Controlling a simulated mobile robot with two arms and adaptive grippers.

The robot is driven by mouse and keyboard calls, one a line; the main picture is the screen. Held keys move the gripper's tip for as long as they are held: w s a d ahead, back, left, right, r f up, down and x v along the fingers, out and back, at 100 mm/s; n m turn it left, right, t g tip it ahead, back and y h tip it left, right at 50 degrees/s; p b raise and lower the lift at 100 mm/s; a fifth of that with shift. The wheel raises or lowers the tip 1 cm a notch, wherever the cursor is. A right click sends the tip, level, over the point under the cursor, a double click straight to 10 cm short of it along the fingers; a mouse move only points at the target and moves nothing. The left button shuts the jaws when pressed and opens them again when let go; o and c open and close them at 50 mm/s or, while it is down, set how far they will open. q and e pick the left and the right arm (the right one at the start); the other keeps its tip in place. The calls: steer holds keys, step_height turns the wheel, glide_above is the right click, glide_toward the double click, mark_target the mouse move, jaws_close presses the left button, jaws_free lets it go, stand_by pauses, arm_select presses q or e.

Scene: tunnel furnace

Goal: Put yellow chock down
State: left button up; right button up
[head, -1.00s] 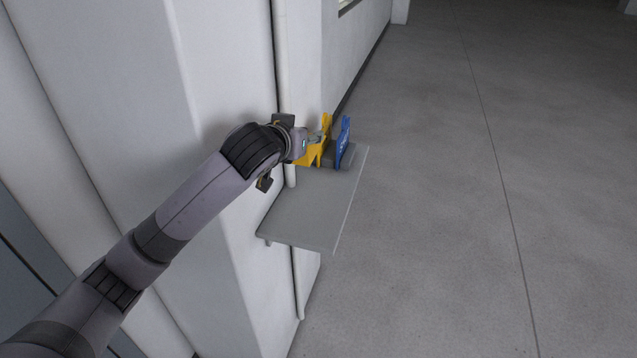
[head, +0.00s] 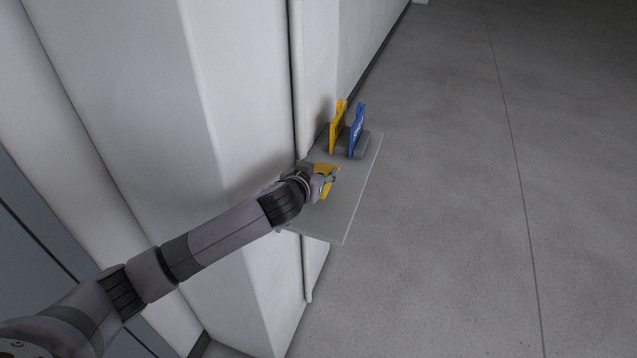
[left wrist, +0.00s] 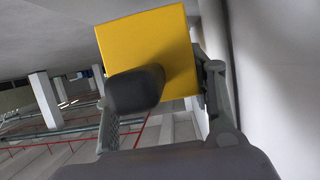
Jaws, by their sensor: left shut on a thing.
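My left gripper (head: 328,181) is shut on the yellow chock (head: 326,168), over the middle of the grey wall shelf (head: 345,210). In the left wrist view the chock (left wrist: 178,30) is a square yellow block between the two fingers, with a dark rounded part in front of it. Whether the chock touches the shelf I cannot tell. My right gripper is in neither view.
A yellow upright plate (head: 337,128) and a blue upright plate (head: 357,130) stand on a dark grey base at the shelf's far end. The white wall (head: 240,110) borders the shelf on the left. Bare floor (head: 450,200) lies to the right.

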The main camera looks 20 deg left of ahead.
arm_select(q)
steer(key=shift+f, duration=2.05)
steer(key=o, duration=1.6)
steer(key=shift+f, duration=0.2)
steer(key=shift+r, duration=0.2)
steer(key=b+v, duration=0.1)
steer(key=v, duration=1.1)
steer(key=shift+f, duration=0.1)
